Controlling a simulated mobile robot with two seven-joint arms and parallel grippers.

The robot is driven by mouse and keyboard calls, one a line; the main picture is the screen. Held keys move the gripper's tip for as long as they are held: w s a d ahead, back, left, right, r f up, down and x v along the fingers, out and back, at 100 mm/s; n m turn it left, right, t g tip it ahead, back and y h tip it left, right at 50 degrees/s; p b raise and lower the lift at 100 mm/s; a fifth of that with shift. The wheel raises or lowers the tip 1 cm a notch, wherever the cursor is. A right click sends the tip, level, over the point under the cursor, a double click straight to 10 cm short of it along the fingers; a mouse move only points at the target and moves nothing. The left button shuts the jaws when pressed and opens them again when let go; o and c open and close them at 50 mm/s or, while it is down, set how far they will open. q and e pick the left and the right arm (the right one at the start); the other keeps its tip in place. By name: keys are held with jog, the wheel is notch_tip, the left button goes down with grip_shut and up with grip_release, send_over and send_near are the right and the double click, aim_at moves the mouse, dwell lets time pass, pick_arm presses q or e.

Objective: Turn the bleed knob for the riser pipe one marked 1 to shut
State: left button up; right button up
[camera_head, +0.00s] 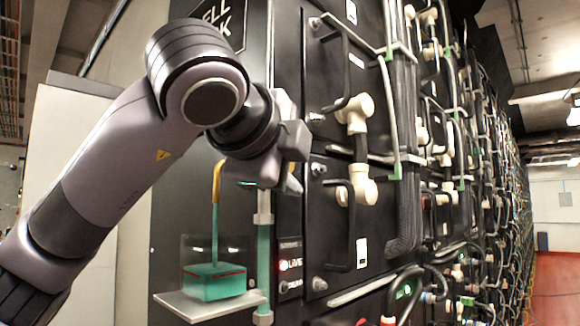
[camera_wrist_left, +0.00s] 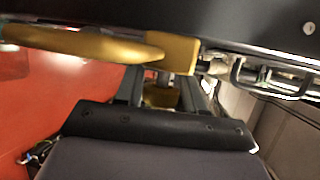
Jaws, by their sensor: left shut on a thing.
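My left gripper (camera_wrist_left: 159,90) shows in the left wrist view with its two dark fingers on either side of a small brass-coloured piece (camera_wrist_left: 161,97), shut on it. This looks like the bleed knob; no number is readable on it. A brass pipe with a square block (camera_wrist_left: 172,54) lies just beyond the fingertips. In the head view the left wrist covers the knob and the fingertips. The teal riser pipe (camera_head: 264,245) with grey collars runs down below the wrist. My right gripper is in neither view.
A clear tank of teal liquid (camera_head: 213,284) stands on a pale shelf (camera_head: 208,304), with a yellow-topped tube (camera_head: 216,185) going down into it. A panel marked LIVE (camera_head: 290,265) is right of the riser. Black battery cabinets with handles (camera_head: 340,225) and cables recede to the right.

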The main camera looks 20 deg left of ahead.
pick_arm(q)
jog(key=shift+f+m+g, duration=0.2)
jog(key=shift+m+g, duration=0.2)
jog(key=shift+g, duration=0.7)
jog(key=o, duration=0.9)
jog(key=shift+o, duration=0.2)
jog(key=shift+s, duration=0.1)
jog(key=b+v, duration=0.1)
jog(key=v, duration=0.6)
